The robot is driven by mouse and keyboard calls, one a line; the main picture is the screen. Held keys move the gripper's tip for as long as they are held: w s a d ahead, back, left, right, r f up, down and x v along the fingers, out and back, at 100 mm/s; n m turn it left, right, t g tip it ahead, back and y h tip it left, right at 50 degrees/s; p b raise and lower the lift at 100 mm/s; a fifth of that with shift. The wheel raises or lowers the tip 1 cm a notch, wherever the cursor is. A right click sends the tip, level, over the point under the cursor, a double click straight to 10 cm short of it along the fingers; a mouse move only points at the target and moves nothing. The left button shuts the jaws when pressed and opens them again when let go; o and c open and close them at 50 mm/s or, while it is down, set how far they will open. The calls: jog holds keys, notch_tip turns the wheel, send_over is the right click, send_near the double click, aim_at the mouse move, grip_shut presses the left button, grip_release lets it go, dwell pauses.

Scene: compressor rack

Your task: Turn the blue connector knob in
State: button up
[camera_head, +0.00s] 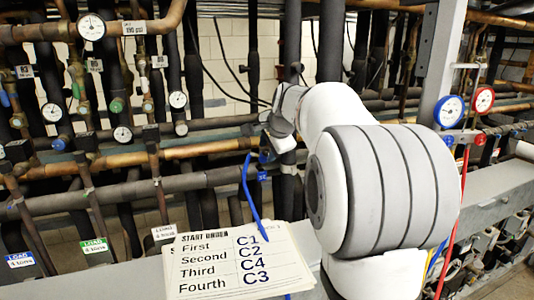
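A blue connector knob (267,156) appears small and dark blue on the pipework at the centre, just below the end of my arm. The fingers are small, dark and partly hidden by the wrist. I cannot tell whether they touch the knob or are open or shut.
A blue gauge (449,111) and a red gauge (484,99) sit on a manifold at the right, with a red hose (455,215) below. A white sign (215,262) stands in front. Pipes with several small gauges fill the left. A grey upright post (440,60) stands behind my arm.

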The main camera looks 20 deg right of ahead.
jog(key=shift+w+f+n+b, duration=0.3)
jog(key=shift+f+n+b, duration=0.05)
jog(key=shift+f+n, duration=0.1)
jog(key=shift+n+b, duration=0.3)
jog(key=shift+n, duration=0.25)
jog(key=n+b, duration=0.1)
jog(key=n, duration=0.1)
jog(key=shift+s+n, duration=0.15)
jog(key=shift+n, duration=0.25)
jog(key=shift+n+b, duration=0.5)
jog(key=shift+n, duration=0.7)
jog(key=shift+r+n+b, duration=0.2)
jog(key=shift+n+b, duration=0.1)
jog(key=shift+n, duration=0.9)
jog(key=shift+c, duration=0.5)
